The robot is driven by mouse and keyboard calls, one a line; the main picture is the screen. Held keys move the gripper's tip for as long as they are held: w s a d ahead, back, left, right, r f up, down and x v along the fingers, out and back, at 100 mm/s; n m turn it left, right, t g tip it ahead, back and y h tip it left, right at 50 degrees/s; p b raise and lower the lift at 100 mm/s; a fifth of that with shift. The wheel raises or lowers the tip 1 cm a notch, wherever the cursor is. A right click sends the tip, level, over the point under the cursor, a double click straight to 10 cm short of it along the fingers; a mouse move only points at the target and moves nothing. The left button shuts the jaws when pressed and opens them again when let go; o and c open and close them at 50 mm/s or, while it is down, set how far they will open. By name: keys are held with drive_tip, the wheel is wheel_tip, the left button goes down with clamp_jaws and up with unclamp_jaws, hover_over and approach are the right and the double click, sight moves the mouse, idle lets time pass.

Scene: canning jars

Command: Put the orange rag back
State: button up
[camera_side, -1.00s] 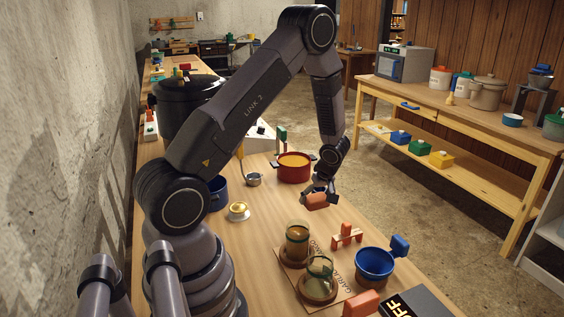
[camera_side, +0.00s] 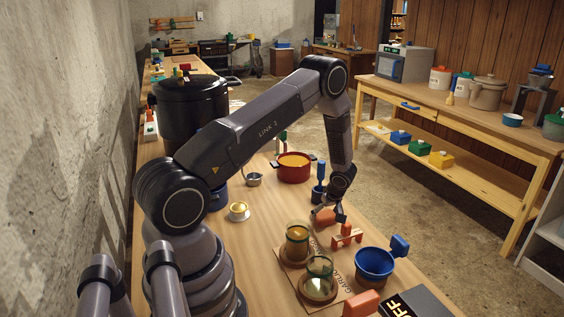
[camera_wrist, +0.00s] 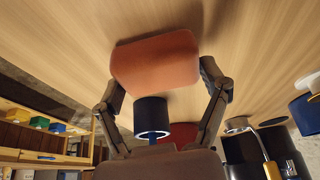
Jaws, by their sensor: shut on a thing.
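The orange rag (camera_side: 325,215) is a rounded, block-like bundle low over the wooden table, beside the small orange stand (camera_side: 347,236). In the wrist view the rag (camera_wrist: 155,60) sits between the fingertips. My gripper (camera_side: 329,211) is shut on it, one finger at each side. The rag's underside is hidden in the side view, and I cannot tell whether it touches the table.
Two glass jars (camera_side: 297,243) stand on a labelled board to the front left. A dark cup with a blue handle (camera_side: 320,186) and a red pot (camera_side: 294,168) stand behind.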

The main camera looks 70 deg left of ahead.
drive_tip(key=shift+f, duration=0.15)
drive_tip(key=o, duration=1.1)
